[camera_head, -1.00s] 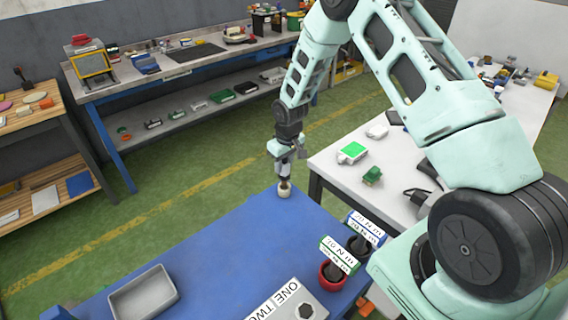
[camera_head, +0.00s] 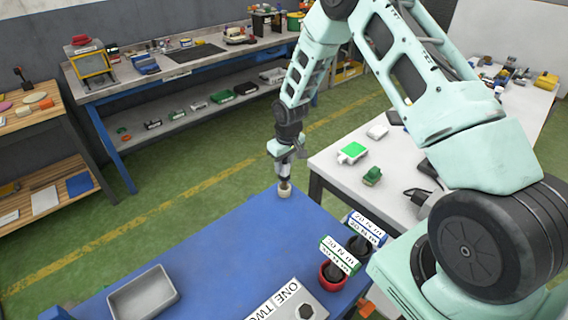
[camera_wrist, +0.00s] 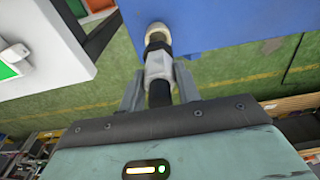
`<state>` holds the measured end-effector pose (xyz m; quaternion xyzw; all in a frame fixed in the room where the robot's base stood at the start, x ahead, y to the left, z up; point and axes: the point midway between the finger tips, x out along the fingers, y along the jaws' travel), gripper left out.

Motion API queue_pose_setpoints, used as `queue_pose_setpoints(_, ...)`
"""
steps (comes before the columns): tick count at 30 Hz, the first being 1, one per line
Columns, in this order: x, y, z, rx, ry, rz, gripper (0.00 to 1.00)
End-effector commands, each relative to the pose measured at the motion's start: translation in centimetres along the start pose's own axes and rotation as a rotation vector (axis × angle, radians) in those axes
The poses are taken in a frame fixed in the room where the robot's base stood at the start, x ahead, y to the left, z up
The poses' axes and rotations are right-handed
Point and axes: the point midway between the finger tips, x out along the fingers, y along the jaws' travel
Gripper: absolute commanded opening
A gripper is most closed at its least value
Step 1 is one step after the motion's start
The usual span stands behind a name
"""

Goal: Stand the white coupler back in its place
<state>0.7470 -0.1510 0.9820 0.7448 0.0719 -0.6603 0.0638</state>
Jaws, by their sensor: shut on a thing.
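My gripper (camera_head: 286,166) points down over the far corner of the blue table (camera_head: 222,232) in the head view. In the wrist view my gripper (camera_wrist: 159,85) is shut on a pale grey-white piece with dark bands, which I take as the white coupler (camera_wrist: 158,66). A cream round end piece (camera_wrist: 158,32) shows at its far end, against the blue table's edge. The same cream piece (camera_head: 285,191) shows below my gripper in the head view. I cannot tell whether it touches the table or is part of the coupler.
A grey tray (camera_head: 143,293), a grey block labelled ONE TWO (camera_head: 309,300), and a red cup (camera_head: 332,276) with labelled signs stand nearer on the blue table. A white table (camera_head: 330,168) with a green-topped box (camera_head: 352,152) adjoins on the right. The middle of the blue table is clear.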

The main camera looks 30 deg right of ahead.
Motion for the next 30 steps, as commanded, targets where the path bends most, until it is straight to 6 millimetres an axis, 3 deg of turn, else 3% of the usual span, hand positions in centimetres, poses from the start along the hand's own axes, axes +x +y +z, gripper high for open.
queue_pose_setpoints(30,2.4,0.0,0.2,0.0,0.001,0.0,0.06)
